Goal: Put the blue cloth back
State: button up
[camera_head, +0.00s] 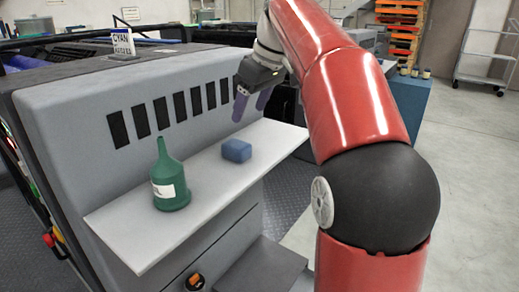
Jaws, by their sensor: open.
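The blue cloth (237,150) is a small folded block. It lies on the light grey shelf (211,178) on the front of the grey machine, right of the green bottle. My gripper (252,109) is above the cloth and slightly to its right, with its two purple-grey fingers pointing down and apart. Nothing shows between the fingers, and they do not touch the cloth. My red and black arm covers the right middle of the view.
A green bottle (168,180) with a spout and a white label stands on the shelf left of the cloth. The grey machine's slotted front panel (60,110) rises behind the shelf. A sign reading CYAN (123,42) stands on top. A blue cabinet (410,105) and a cart (487,62) are at right.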

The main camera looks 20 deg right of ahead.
jog(key=shift+s, duration=0.1)
jog(key=s+a+f+m+t+h, duration=0.1)
jog(key=s+f+m, duration=0.6)
jog(key=s+f, duration=1.5)
jog(key=s+a+h, duration=0.1)
jog(key=s, duration=0.2)
jog(key=shift+a+f+t+h, duration=0.25)
jog(key=shift+a+t+h, duration=0.1)
jog(key=shift+t+h, duration=0.05)
jog(key=shift+d, duration=0.1)
